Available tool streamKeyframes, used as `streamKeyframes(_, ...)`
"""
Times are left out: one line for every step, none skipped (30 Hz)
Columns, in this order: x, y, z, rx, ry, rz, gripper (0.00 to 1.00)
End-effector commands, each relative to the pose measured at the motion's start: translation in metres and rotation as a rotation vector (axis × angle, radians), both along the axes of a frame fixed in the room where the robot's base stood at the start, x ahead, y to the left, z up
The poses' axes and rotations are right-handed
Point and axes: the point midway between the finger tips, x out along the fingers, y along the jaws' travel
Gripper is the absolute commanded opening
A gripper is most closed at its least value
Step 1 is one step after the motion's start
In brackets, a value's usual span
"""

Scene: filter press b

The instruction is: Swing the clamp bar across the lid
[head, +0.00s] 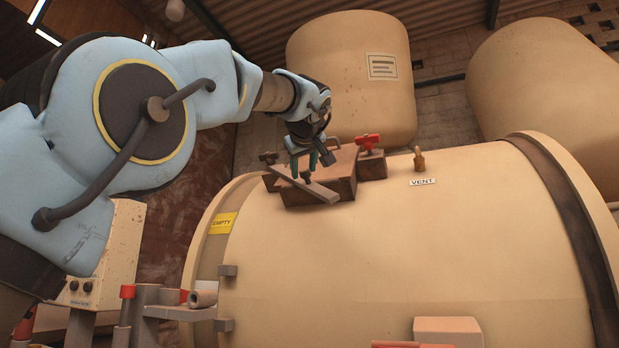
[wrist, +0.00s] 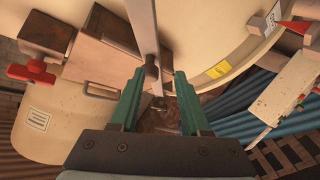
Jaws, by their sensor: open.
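The grey clamp bar (head: 322,192) lies slantwise along the near left side of the brown lid (head: 345,165) on top of the tank. In the wrist view the clamp bar (wrist: 142,25) runs from the top edge down toward my fingers, beside the lid (wrist: 102,48) with its wire handle (wrist: 102,91). A short upright knob (wrist: 152,70) stands on the bar. My gripper (head: 303,166) is open just above the bar near this knob. In the wrist view my gripper (wrist: 157,78) shows its green fingers apart, with the knob between their tips. I cannot tell whether they touch it.
A red valve handle (head: 368,142) sits right of the lid, and a brass vent fitting (head: 419,160) farther right on the cream tank (head: 400,265). A yellow EMPTY label (head: 222,223) is on the tank's left end. Large cream vessels (head: 350,75) stand behind.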

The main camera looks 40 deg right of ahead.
Motion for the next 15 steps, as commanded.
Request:
streamKeyframes(0.009, 0.003, -0.011, 0.004, 0.063, -0.003, 0.40)
streamKeyframes(0.014, 0.004, -0.021, 0.005, 0.111, -0.009, 0.37)
streamKeyframes(0.018, 0.006, -0.035, 0.005, 0.182, -0.020, 0.32)
streamKeyframes(0.021, 0.007, -0.045, 0.003, 0.237, -0.030, 0.29)
streamKeyframes(0.024, 0.009, -0.056, -0.001, 0.297, -0.037, 0.25)
streamKeyframes(0.026, 0.012, -0.071, -0.008, 0.377, -0.049, 0.21)
streamKeyframes(0.027, 0.014, -0.081, -0.016, 0.438, -0.057, 0.18)
streamKeyframes(0.027, 0.017, -0.091, -0.025, 0.502, -0.066, 0.14)
streamKeyframes(0.026, 0.020, -0.105, -0.041, 0.591, -0.077, 0.10)
streamKeyframes(0.025, 0.023, -0.114, -0.056, 0.660, -0.086, 0.06)
streamKeyframes(0.023, 0.026, -0.122, -0.072, 0.728, -0.095, 0.03)
streamKeyframes(0.019, 0.030, -0.131, -0.100, 0.817, -0.107, 0.00)
streamKeyframes(0.016, 0.033, -0.137, -0.122, 0.882, -0.114, 0.00)
streamKeyframes(0.013, 0.036, -0.142, -0.146, 0.947, -0.122, 0.00)
streamKeyframes(0.008, 0.040, -0.147, -0.183, 1.032, -0.134, 0.00)
